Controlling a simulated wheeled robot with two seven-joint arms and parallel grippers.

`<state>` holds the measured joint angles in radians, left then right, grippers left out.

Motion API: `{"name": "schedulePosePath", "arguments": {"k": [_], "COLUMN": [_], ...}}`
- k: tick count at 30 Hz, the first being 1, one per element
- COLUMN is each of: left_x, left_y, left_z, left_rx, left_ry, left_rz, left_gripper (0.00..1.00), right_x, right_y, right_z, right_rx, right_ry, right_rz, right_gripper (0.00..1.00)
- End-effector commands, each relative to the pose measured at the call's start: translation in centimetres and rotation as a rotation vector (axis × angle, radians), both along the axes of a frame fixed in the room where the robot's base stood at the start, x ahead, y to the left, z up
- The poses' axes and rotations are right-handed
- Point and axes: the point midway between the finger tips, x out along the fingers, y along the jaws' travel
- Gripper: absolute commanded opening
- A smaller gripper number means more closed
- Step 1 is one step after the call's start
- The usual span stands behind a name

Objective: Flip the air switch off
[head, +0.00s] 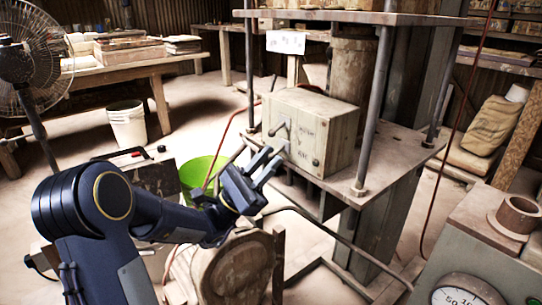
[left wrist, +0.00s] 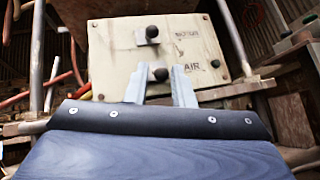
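The switch box (head: 330,125) is a worn, pale box on the press shelf, with two black-knobbed switches on its front face. In the left wrist view, the lower knob (left wrist: 160,74) sits beside the word AIR. The upper switch knob (left wrist: 152,31) is above it, with a label too blurred to read. My left gripper (head: 267,162) is in front of the lower part of the face. Its pale fingers (left wrist: 160,86) are apart, and the air knob appears between their tips. I cannot tell whether either finger touches it. My right gripper is not in view.
The press posts (head: 376,110) flank the box, with a plate above. A green bucket (head: 203,172) stands behind my left arm. A red hose (head: 229,135) runs left of the box. A gauge panel (head: 480,260) is at the lower right, and a fan (head: 28,65) at the left.

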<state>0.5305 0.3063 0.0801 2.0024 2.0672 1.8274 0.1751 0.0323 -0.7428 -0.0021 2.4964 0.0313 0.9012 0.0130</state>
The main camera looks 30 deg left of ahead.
Motion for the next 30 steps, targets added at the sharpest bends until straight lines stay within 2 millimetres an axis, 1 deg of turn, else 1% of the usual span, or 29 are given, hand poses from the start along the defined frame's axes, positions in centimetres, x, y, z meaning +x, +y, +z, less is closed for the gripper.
{"name": "schedulePosePath", "arguments": {"k": [1,7,12,17,30], "left_x": [-0.4,-2.0,-2.8,-3.0,-3.0], "left_y": [0.6,2.2,2.9,3.0,2.8], "left_z": [-0.6,-3.2,-4.4,-4.7,-4.6], "left_rx": [-0.003,-0.003,-0.003,-0.002,0.003], "left_ry": [0.006,0.006,0.003,0.002,0.002], "left_rz": [0.004,0.004,0.002,0.001,-0.003], "left_gripper": [0.22,0.22,0.22,0.22,0.22], "right_x": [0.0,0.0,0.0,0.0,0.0], "right_y": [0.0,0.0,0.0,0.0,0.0], "right_z": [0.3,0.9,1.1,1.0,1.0], "right_rx": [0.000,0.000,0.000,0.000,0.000], "right_ry": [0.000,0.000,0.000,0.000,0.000], "right_rz": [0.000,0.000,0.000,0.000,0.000], "right_gripper": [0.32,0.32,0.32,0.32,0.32]}}
